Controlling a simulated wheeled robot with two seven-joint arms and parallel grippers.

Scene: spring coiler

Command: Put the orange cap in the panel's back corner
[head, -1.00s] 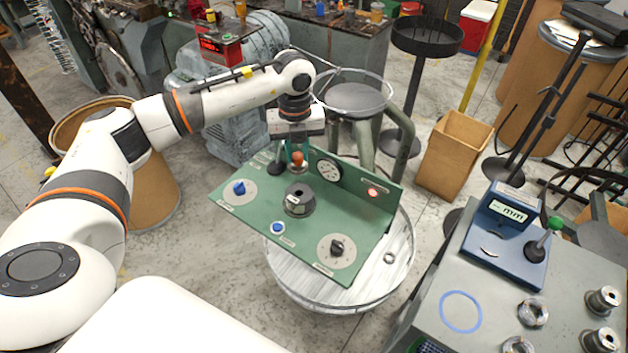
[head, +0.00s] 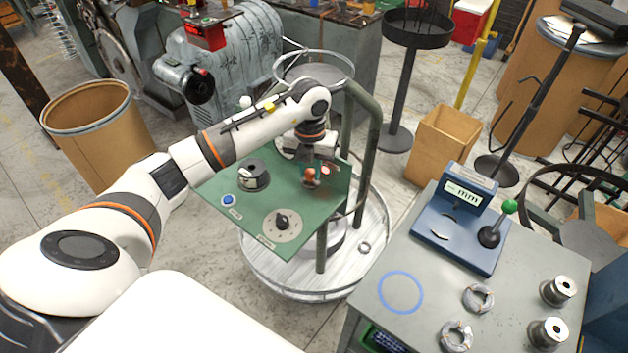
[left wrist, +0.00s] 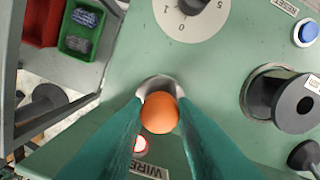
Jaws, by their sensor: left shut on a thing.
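The orange cap (head: 310,175) is between the fingers of my left gripper (head: 312,168), over the right rear part of the green panel (head: 240,219), close to the red lamp. In the left wrist view the orange cap (left wrist: 160,114) shows between the teal fingers of my left gripper (left wrist: 158,125), which are shut on it. A pale grey rounded thing shows just beyond the cap. I cannot tell whether the cap touches the panel. The arm hides the panel's left rear part in the head view. My right gripper is out of view.
The panel carries a black spool (head: 252,176), a blue button (head: 228,200), a black knob (head: 282,222) and a red lamp (left wrist: 139,145). A round white table (head: 275,277) is below it. A grey bench (head: 440,290) with a blue gauge (head: 462,235) stands right.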

